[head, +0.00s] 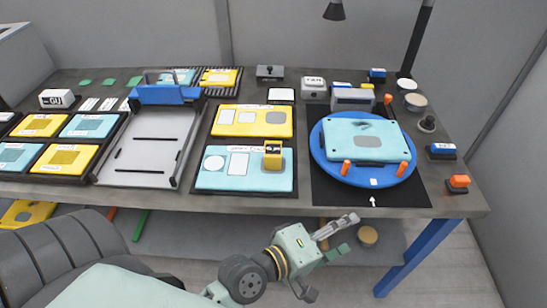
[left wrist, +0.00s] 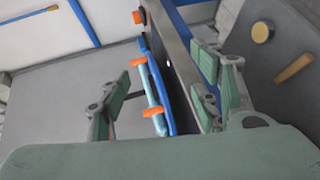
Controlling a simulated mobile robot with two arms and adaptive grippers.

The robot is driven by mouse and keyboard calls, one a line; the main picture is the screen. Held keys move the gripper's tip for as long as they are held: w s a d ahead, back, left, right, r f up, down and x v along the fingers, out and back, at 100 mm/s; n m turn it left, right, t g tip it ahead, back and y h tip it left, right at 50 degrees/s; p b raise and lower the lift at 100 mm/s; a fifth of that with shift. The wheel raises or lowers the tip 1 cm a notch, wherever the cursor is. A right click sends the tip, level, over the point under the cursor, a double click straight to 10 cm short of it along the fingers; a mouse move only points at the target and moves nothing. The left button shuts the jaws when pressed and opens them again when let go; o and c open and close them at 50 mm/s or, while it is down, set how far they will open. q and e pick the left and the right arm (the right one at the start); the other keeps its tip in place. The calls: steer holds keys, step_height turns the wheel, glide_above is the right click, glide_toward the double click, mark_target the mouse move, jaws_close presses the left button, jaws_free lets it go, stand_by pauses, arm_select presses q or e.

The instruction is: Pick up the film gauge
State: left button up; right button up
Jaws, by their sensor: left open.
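No readable label picks out the film gauge. A small yellow block-like device (head: 272,156) with a dark top stands on the light blue panel (head: 222,182) at the table's middle and may be it. A white box marked GU (head: 57,98) sits at the far left, and a pale labelled box (head: 314,87) stands at the back. My left gripper (head: 328,256) is open and empty, in front of the table edge, below and right of the yellow device. My right gripper is not in view.
A blue turntable (head: 322,163) with a light blue plate (head: 362,143) and orange pegs is at the right; its edge shows in the left wrist view (left wrist: 158,85). A grey tray (head: 148,150) lies left of the panels. A lamp post (head: 417,40) stands at back right.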

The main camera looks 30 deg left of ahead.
arm_select(q)
steer(key=w+a+r+n+t+y, duration=0.3)
steer(key=a+r+n+t+y, duration=0.15)
steer(key=n, duration=0.55)
steer(key=n+y, duration=0.9)
steer(key=n, duration=0.6)
glide_toward(273, 160)
steer(key=shift+g, duration=0.25)
steer(key=w+d+r, duration=0.2)
steer(key=d, duration=0.1)
steer(key=w+d+r, duration=0.1)
steer(key=d+r, duration=0.1)
steer(key=a+f+n, duration=0.1)
steer(key=s+a+n+g+y, duration=0.1)
steer(key=n, duration=0.1)
steer(key=a+f+n+g+y, duration=0.1)
steer(key=n, duration=0.1)
steer(key=shift+s+a+f+y, duration=0.2)
steer(key=shift+s+f+y, duration=0.1)
steer(key=shift+s, duration=0.1)
steer(key=shift+w+a+g+p, duration=0.25)
steer(key=shift+a+g+p, duration=0.05)
steer(key=p+x, duration=0.2)
steer(key=x, duration=0.4)
steer(key=p+x, duration=0.2)
steer(key=x, duration=0.3)
steer(key=shift+d+r, duration=0.1)
steer(key=shift+r, duration=0.1)
steer(key=shift+w+f, duration=0.15)
